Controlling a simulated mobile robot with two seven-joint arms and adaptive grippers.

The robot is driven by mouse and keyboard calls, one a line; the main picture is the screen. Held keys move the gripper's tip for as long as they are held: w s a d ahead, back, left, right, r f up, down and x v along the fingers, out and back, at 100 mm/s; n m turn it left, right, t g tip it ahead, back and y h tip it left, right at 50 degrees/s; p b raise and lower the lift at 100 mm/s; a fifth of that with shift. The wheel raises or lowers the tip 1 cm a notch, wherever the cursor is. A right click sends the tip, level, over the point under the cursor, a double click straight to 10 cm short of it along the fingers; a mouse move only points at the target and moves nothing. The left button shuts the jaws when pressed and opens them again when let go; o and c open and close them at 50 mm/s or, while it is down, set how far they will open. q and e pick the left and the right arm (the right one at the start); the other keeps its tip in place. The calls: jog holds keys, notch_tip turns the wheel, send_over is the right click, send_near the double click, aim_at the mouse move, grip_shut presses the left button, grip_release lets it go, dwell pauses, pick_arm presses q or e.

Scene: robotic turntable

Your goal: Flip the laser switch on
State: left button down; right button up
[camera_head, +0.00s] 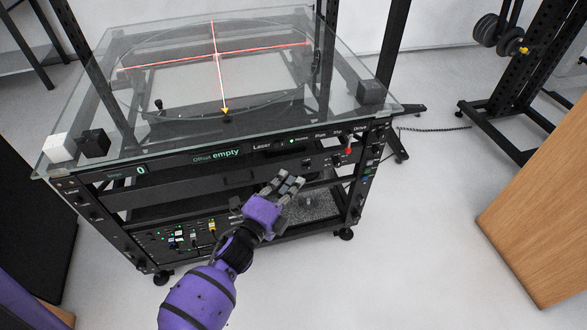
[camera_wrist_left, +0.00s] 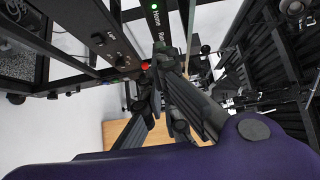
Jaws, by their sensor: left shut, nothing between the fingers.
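The "Laser" label (camera_head: 262,146) is on the dark front panel of the turntable cart, left of a small green light (camera_head: 291,141). The laser switch beside the label is too small to make out its position. My left gripper (camera_head: 290,184) is shut and empty, in front of the cart and below the panel, apart from the label in the picture. In the left wrist view its dark fingers (camera_wrist_left: 164,68) point toward the panel, and the "Laser" label cannot be made out there. My right gripper is not in view.
The glass-topped cart (camera_head: 350,60) carries white (camera_head: 60,148) and black (camera_head: 94,143) cubes and a dark cube (camera_head: 371,91). Bright red lines cross on the turntable. A red button (camera_head: 348,151) sits at the panel's right. A wooden panel (camera_head: 540,215) stands at right; floor between is clear.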

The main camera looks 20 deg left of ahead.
pick_arm(q)
jog(key=s, duration=0.3)
jog(key=shift+s+d+r, duration=0.1)
jog(key=shift+d, duration=0.2)
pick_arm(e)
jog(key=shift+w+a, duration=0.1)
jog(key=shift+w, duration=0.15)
pick_arm(q)
jog(key=s+f+n+g+y+p, duration=0.1)
jog(key=s+f+n+g+p, duration=0.2)
jog(key=s+n, duration=0.7)
jog(key=s+a+f+n+g+y+p, duration=0.1)
jog(key=s+n+g+p, duration=0.5)
jog(key=s, duration=1.9)
notch_tip(320, 180, down, 3)
jog(key=n+y+p, duration=0.1)
jog(key=n, duration=0.2)
jog(key=shift+s+r+n, duration=0.15)
jog(key=shift+s+n, duration=0.2)
jog(key=shift+n, duration=0.05)
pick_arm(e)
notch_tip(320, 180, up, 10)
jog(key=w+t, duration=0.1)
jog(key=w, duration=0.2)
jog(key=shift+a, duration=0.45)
